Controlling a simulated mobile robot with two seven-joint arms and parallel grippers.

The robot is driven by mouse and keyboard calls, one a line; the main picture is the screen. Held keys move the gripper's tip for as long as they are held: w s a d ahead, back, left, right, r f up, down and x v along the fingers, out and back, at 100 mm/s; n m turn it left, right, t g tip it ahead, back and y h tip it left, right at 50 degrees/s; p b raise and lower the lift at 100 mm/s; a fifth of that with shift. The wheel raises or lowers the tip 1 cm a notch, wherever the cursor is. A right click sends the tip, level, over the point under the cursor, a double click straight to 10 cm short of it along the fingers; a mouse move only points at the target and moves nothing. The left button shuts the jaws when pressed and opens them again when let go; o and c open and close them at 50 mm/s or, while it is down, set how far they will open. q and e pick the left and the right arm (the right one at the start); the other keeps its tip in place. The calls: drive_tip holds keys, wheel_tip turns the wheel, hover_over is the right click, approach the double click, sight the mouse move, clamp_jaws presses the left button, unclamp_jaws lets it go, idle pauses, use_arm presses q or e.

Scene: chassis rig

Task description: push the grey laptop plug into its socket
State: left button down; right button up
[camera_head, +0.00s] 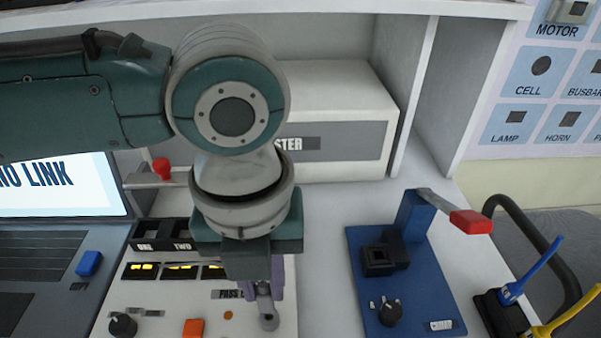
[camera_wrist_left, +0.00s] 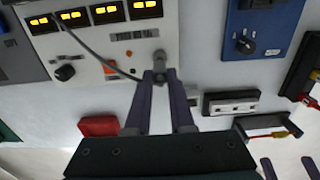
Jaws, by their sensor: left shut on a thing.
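My left gripper (camera_head: 264,290) points down at the front right of the white panel, and its fingers close on a small grey piece (camera_head: 268,315) with a rounded end. The grey piece also shows between the fingertips in the wrist view (camera_wrist_left: 160,55). I cannot tell for sure that it is the laptop plug. A thin dark cable (camera_wrist_left: 95,52) runs to the fingers from the upper left. The laptop (camera_head: 40,245) stands at the left with a blue plug (camera_head: 89,263) on its right side. I cannot make out the grey plug's socket. My right gripper (camera_wrist_left: 287,162) shows apart-standing fingers at the lower right.
The white panel (camera_head: 155,300) carries lit yellow displays, a dark knob (camera_head: 123,325) and an orange button (camera_head: 193,328). A blue fixture (camera_head: 430,290) with a red-ended lever (camera_head: 470,221) stands right. White table lies clear between them. A white box (camera_head: 345,135) stands behind.

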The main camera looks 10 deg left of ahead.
sight(264, 290)
use_arm(q)
drive_tip(key=shift+p, duration=0.5)
idle(0.9)
drive_tip(key=shift+f+b, duration=1.05)
drive_tip(key=shift+f, duration=0.35)
drive_tip(key=c, duration=0.7)
unclamp_jaws()
wheel_tip(264, 290, up, 10)
drive_tip(key=shift+p, duration=1.05)
